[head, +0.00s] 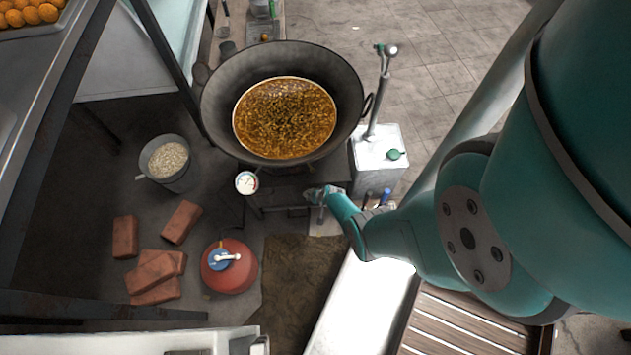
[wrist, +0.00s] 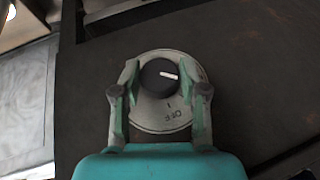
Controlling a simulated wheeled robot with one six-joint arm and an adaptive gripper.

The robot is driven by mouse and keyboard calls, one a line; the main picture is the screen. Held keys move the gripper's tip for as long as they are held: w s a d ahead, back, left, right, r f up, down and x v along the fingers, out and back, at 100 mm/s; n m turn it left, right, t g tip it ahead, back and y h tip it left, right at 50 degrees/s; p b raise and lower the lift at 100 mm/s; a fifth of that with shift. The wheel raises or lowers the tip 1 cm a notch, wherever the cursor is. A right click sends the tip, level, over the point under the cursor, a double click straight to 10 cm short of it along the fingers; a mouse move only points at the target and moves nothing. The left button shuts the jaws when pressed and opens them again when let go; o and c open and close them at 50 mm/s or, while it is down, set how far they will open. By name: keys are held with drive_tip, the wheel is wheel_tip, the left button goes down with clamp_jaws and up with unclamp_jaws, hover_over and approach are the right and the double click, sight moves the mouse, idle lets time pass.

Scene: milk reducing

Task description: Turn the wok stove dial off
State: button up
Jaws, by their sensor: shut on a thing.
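The wok stove dial (wrist: 157,78) is a dark round knob with a white mark pointing right. It sits on a pale round plate (wrist: 163,117), where the word OFF and a short line show below the knob. My gripper (wrist: 160,69) is shut on the dial, one finger on each side of it. In the head view my gripper (head: 324,193) is at the front of the wok stove (head: 285,192), below the wok's right side; the dial cannot be made out there. The wok (head: 345,90) holds bubbling golden-brown liquid.
A pressure gauge (head: 246,182) is left of my gripper. A red gas cylinder (head: 232,272) stands on the floor, with loose bricks (head: 158,270) and a bucket (head: 176,180) further left. A white metal box (head: 378,150) with a tall handle stands close on the right.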

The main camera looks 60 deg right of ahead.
drive_tip(key=shift+s+a+f+t, duration=0.15)
drive_tip(key=shift+s+a+t, duration=0.05)
drive_tip(key=shift+t, duration=0.3)
idle(0.3)
drive_tip(key=o, duration=0.9)
drive_tip(key=shift+o, duration=1.2)
drive_tip(key=shift+d, duration=0.15)
drive_tip(key=shift+w, duration=0.1)
drive_tip(key=shift+r, duration=0.2)
drive_tip(key=v, duration=1.2)
drive_tip(key=shift+d, duration=0.25)
